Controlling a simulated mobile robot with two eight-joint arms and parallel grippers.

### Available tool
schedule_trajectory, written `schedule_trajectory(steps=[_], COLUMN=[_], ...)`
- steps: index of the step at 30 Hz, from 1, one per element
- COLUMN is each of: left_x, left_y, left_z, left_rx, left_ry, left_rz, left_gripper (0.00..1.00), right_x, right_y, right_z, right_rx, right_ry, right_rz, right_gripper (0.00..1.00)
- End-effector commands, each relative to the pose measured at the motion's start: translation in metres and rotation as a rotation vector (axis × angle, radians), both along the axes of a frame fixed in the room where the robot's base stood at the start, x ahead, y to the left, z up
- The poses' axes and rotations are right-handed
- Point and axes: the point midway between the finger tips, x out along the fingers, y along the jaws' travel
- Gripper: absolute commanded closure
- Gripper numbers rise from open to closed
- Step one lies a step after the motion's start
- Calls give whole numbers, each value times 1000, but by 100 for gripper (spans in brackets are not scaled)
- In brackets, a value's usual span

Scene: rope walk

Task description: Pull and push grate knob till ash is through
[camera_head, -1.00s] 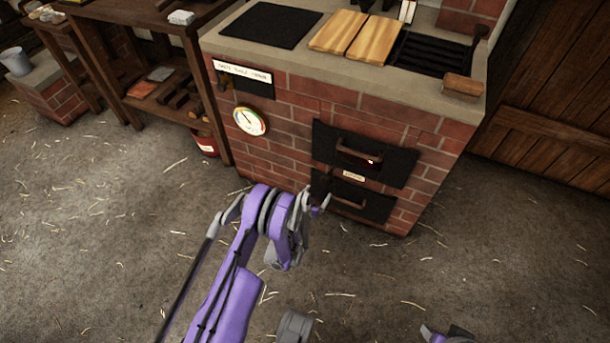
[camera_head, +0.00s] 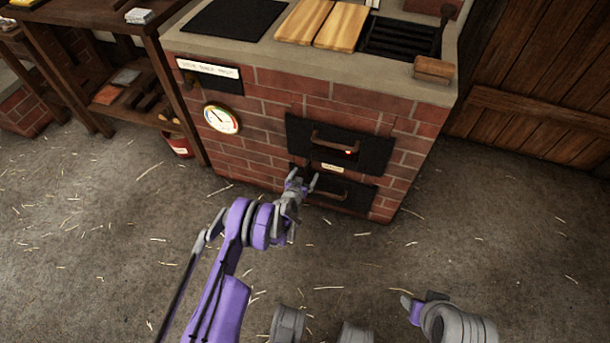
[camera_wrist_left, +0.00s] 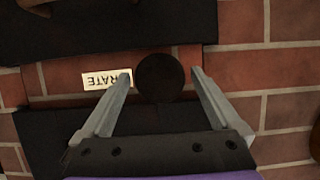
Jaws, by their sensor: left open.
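The grate knob (camera_wrist_left: 160,78) is a dark round knob on the brick front of the stove, next to a small white label (camera_wrist_left: 107,79) that reads upside down in the left wrist view. My left gripper (camera_wrist_left: 161,74) is open, with one finger on either side of the knob in that picture and a small gap to each. I cannot tell how deep the knob sits between them. In the head view my left gripper (camera_head: 302,178) is at the stove front, left of the lower door (camera_head: 350,195). My right gripper (camera_head: 418,306) shows partly at the bottom; its jaws are unclear.
The upper black door (camera_head: 370,153) has a bar handle and a small glow. A round gauge (camera_head: 221,119) is on the bricks at left. A wooden shelf (camera_head: 150,105) stands left of the stove. The straw-strewn floor in front is clear.

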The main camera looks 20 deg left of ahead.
Motion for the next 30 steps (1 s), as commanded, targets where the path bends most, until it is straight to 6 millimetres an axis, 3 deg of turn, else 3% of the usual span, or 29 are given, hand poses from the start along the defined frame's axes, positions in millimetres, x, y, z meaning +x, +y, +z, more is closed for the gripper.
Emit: schedule_trajectory(steps=[10, 26, 30], left_x=[5, 4, 4], left_y=[0, 0, 0], left_z=[-2, -1, -1], left_rx=[0, 0, 0], left_ry=[0, 0, 0], left_rz=[0, 0, 0], left_gripper=[3, 96, 100], right_x=[0, 0, 0], right_y=[0, 0, 0], right_z=[-1, -1, -1], right_rx=[0, 0, 0], right_ry=[0, 0, 0], right_rz=[0, 0, 0], right_gripper=[50, 50, 50])
